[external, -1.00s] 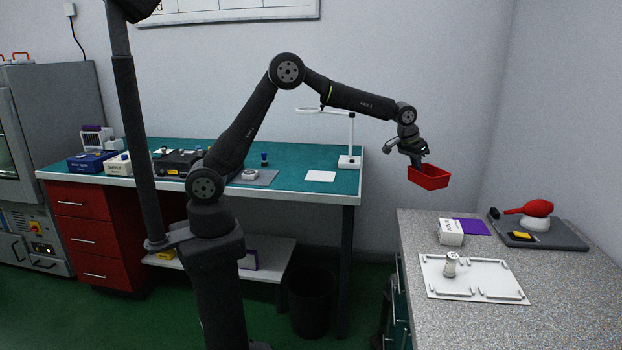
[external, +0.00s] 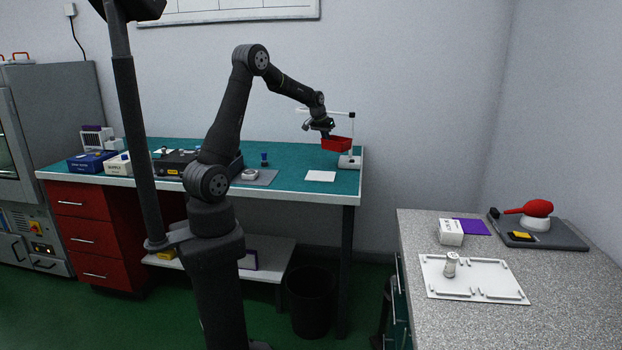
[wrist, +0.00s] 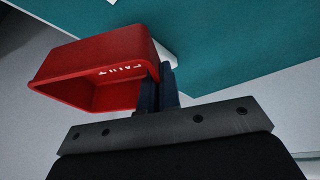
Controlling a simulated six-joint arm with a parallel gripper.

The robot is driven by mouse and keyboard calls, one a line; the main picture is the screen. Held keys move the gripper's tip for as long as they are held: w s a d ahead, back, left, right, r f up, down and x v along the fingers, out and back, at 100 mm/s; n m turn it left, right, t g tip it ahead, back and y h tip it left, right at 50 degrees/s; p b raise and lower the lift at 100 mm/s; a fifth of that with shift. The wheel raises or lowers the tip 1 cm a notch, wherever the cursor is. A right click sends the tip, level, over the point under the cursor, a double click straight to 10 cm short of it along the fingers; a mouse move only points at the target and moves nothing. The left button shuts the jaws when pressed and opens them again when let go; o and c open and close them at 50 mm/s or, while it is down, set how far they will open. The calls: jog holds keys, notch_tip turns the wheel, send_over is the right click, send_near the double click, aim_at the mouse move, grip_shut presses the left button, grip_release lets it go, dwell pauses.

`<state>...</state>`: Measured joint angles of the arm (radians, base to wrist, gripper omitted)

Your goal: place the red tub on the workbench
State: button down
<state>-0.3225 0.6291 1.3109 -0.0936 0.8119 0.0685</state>
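The red tub (external: 337,144) is held by my gripper (external: 330,135) in the air over the right end of the green-topped workbench (external: 300,160). In the external view the tub overlaps the stand of a white ring lamp; I cannot tell how far apart they are. In the wrist view the tub (wrist: 105,70) is tilted in the picture, with white lettering on its wall. My gripper's dark fingers (wrist: 158,90) are shut on that wall. The green bench top (wrist: 230,45) shows behind it.
The white ring lamp base (external: 350,162) stands at the bench's right end. A white sheet (external: 320,176) and a grey mat (external: 262,178) lie near the front edge. Boxes, including a blue one (external: 90,162), fill the left. A grey speckled counter (external: 560,290) stands at right.

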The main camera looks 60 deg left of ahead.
jog(key=s+a+n+y, duration=0.1)
jog(key=s+a, duration=0.5)
jog(key=a, duration=0.3)
jog(key=s+a+n, duration=0.2)
jog(key=s+a, duration=0.4)
jog(key=a, duration=0.3)
jog(key=s+a+n+y, duration=0.1)
jog(key=s+a, duration=0.6)
jog(key=s, duration=0.3)
jog(key=s+a+n, duration=0.2)
jog(key=s+a, duration=0.4)
jog(key=s, duration=0.3)
jog(key=shift+g, duration=0.5)
jog(key=f, duration=0.6)
jog(key=shift+s+a+f, duration=0.25)
jog(key=shift+a+f, duration=0.1)
jog(key=shift+f, duration=0.05)
notch_tip(320, 180, down, 4)
jog(key=shift+f, duration=0.1)
jog(key=c, duration=2.1)
grip_release()
jog(key=shift+f, duration=0.1)
jog(key=o, duration=0.4)
